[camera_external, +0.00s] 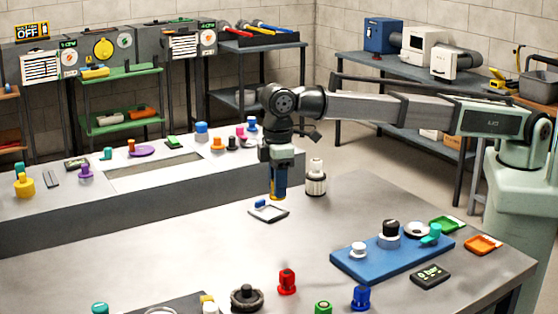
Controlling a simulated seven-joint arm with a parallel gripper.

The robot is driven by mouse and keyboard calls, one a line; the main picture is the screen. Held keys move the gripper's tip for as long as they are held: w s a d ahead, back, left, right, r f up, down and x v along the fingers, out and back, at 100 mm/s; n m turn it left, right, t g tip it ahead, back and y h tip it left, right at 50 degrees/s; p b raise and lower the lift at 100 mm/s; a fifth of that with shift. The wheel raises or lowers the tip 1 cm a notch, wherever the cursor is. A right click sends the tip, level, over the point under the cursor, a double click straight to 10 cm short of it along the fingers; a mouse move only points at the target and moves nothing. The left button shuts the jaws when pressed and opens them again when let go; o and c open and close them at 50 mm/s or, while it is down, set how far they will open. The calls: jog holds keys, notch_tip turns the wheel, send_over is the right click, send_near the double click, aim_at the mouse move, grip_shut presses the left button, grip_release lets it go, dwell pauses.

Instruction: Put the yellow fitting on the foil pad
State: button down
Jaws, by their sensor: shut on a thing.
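My gripper (279,193) points straight down above the steel table, just behind the pale square foil pad (270,213). A small blue piece (261,203) is at the pad's back left edge, to the left of the fingertips. I cannot tell how high the fingertips are above the table.
A white and black cylinder (316,180) stands close to the right of my gripper. A blue board (375,265) with several fittings lies at the right. Red (287,281) and blue (361,297) fittings stand in front. Another yellow piece (24,187) is far left.

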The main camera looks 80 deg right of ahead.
aim_at(269, 212)
jog(key=w+d+m, duration=0.2)
jog(key=w+d, duration=0.4)
jog(key=d, duration=0.5)
jog(key=shift+s+f+m, duration=0.15)
jog(key=shift+f+m, duration=0.55)
jog(key=shift+f, duration=0.9)
jog(key=shift+s+f+m, duration=0.15)
jog(key=shift+f+m, duration=0.55)
jog(key=shift+f, duration=0.9)
jog(key=shift+s+f+m, duration=0.15)
jog(key=shift+f+m, duration=0.55)
jog(key=shift+f, duration=0.9)
jog(key=shift+f, duration=0.1)
jog(key=c, duration=1.1)
grip_release()
notch_tip(269, 212, up, 12)
